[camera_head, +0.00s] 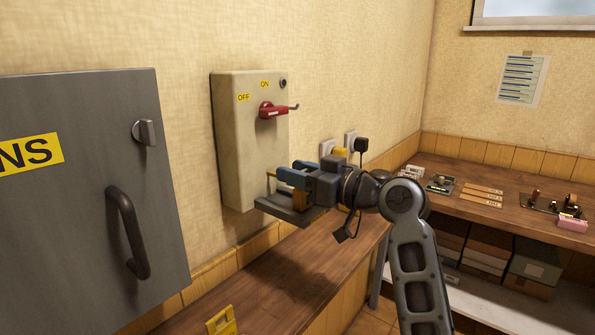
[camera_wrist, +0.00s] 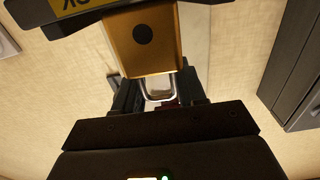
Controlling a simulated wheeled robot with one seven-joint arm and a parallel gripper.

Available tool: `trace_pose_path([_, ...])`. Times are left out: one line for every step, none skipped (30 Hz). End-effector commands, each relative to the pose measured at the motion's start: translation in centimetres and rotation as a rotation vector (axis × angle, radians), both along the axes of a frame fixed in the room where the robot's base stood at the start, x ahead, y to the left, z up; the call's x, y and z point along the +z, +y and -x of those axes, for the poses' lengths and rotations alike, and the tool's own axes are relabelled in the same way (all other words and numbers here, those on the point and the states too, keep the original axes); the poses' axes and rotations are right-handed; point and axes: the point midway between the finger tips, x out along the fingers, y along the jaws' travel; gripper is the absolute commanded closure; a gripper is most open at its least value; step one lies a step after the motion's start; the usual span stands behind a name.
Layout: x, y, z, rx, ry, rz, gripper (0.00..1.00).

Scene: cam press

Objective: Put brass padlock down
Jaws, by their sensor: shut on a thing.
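The brass padlock (camera_wrist: 148,40) fills the upper middle of the wrist view, its flat face with a round dark spot turned to the camera. Its pale metal shackle (camera_wrist: 158,88) lies between the fingers of my gripper (camera_wrist: 158,95). In the head view my gripper (camera_head: 290,180) is shut on the padlock, and only a small brass patch (camera_head: 301,199) shows below the fingers. A grey shelf (camera_head: 283,212) sits close under it at the foot of the beige switch box. I cannot tell whether the padlock touches the shelf.
The beige switch box (camera_head: 235,150) with a red handle (camera_head: 272,111) is on the wall behind my gripper. A grey cabinet (camera_head: 80,230) stands out at left. A wooden bench (camera_head: 270,285) runs below, with a yellow item (camera_head: 222,321) at its front. Another bench (camera_head: 455,212) holds small items at right.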

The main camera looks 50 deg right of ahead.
Motion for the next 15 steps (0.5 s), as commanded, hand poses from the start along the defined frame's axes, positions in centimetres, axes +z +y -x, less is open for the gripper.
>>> trace_pose_path([0.05,0.00,0.00,0.000,-0.002,0.001,1.00])
trace_pose_path([0.06,0.00,0.00,0.000,-0.002,0.001,1.00])
trace_pose_path([0.07,0.00,0.00,0.000,-0.002,0.001,1.00])
trace_pose_path([0.07,0.00,0.00,0.000,-0.002,0.001,1.00])
trace_pose_path([0.08,0.00,0.00,0.000,-0.002,0.001,1.00])
trace_pose_path([0.07,-0.01,0.00,0.000,-0.002,0.001,1.00])
trace_pose_path([0.02,0.00,0.00,0.000,-0.002,0.001,1.00])
trace_pose_path([-0.08,0.00,0.00,0.000,-0.002,0.001,1.00])
trace_pose_path([-0.24,-0.01,0.00,0.000,-0.002,0.000,1.00])
trace_pose_path([-0.34,0.00,0.00,0.000,-0.002,0.000,1.00])
trace_pose_path([-0.37,-0.01,-0.01,0.000,-0.001,0.000,0.59])
trace_pose_path([-0.27,-0.01,-0.01,0.000,-0.001,0.000,0.55])
trace_pose_path([-0.26,-0.01,0.00,0.000,-0.001,0.000,0.52])
trace_pose_path([-0.26,-0.01,-0.01,0.000,0.000,0.000,0.49])
trace_pose_path([-0.26,-0.01,-0.01,0.000,0.000,0.000,0.45])
